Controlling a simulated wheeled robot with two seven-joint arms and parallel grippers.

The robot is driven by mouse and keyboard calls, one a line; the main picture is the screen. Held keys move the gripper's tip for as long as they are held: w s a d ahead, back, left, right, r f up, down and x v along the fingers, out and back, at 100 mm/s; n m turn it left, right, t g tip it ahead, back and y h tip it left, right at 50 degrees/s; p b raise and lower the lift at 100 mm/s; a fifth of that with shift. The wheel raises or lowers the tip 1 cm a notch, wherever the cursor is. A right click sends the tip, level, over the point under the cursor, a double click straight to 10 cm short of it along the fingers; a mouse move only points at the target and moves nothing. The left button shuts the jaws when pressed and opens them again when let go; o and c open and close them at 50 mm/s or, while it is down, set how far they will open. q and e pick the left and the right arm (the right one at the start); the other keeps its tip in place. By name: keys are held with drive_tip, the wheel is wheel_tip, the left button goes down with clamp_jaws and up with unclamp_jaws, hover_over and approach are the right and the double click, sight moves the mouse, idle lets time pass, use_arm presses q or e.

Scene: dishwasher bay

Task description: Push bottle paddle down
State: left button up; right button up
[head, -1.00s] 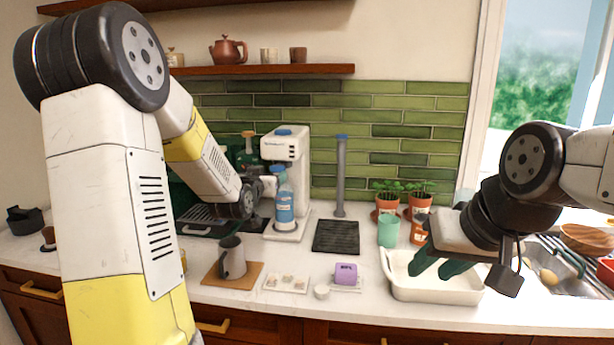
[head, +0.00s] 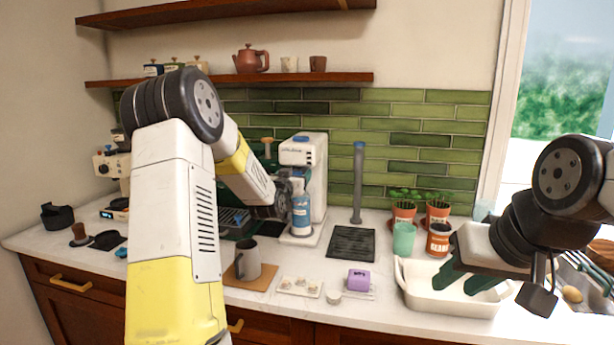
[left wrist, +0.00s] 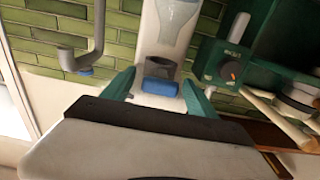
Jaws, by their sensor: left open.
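A white drink machine (head: 303,165) with a blue piece on top stands by the green tiles. A blue labelled bottle (head: 301,212) stands upright at its front; its upper part is partly hidden. In the left wrist view, upside down, a blue block (left wrist: 158,86) on the white machine (left wrist: 165,40) sits between the fingers; I cannot tell whether they touch it. My left gripper (left wrist: 155,92) is open there; in the head view it is at the bottle's upper left, mostly hidden by my arm. My right gripper (head: 465,278) is open and empty over a white basin.
A grey upright pipe (head: 358,185) and dark drain mat (head: 351,243) are right of the machine. A grey pitcher (head: 247,260) stands in front.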

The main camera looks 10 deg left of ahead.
use_arm(q)
clamp_jaws()
drive_tip(key=shift+s+f, duration=0.1)
drive_tip(key=shift+f, duration=2.25)
unclamp_jaws()
drive_tip(key=shift+r, duration=0.1)
drive_tip(key=s, duration=0.7)
drive_tip(key=shift+s+a, duration=0.15)
drive_tip(key=shift+s, duration=0.2)
